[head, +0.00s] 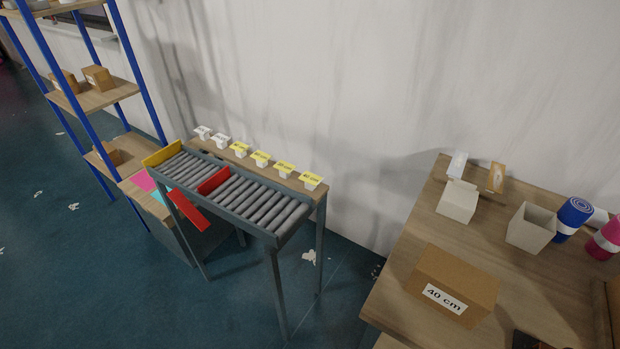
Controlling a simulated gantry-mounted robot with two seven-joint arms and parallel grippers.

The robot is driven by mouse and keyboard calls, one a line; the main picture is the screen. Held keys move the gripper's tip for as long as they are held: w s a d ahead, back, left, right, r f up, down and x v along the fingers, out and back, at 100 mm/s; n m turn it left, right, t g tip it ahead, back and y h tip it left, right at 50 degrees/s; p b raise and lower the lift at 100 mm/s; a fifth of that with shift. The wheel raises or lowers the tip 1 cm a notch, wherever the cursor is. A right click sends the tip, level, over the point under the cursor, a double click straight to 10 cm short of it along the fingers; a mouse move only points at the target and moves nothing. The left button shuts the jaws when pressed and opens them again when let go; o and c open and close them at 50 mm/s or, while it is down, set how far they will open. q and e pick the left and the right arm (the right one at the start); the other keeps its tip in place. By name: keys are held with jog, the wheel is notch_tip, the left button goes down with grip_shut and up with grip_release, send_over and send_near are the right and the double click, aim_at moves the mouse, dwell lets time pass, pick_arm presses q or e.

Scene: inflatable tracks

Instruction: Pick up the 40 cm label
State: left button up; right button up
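A brown cardboard box (458,278) on the right table carries a white label (444,299) that reads "40 cm" on its front face. Small label cards stand in a row on the wooden ledge behind the roller conveyor. The row has two white ones (221,140) at the left and several yellow ones to their right. The rightmost yellow label (311,180) seems to read 40 cm, but its print is small. The print on the other yellow labels, such as the one beside it (285,168), is too small to read surely. Neither gripper can be made out.
The roller conveyor (262,205) has a red bar across it. The wooden table (395,300) also holds a white box (458,201), an open bin (530,228), and blue (573,218) and pink rolls (606,238). A blue-framed shelf (95,98) stands left. Floor shows between conveyor and table.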

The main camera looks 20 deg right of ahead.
pick_arm(q)
jog(key=shift+o, duration=0.3)
jog(key=o, duration=0.6)
jog(key=shift+d, duration=0.1)
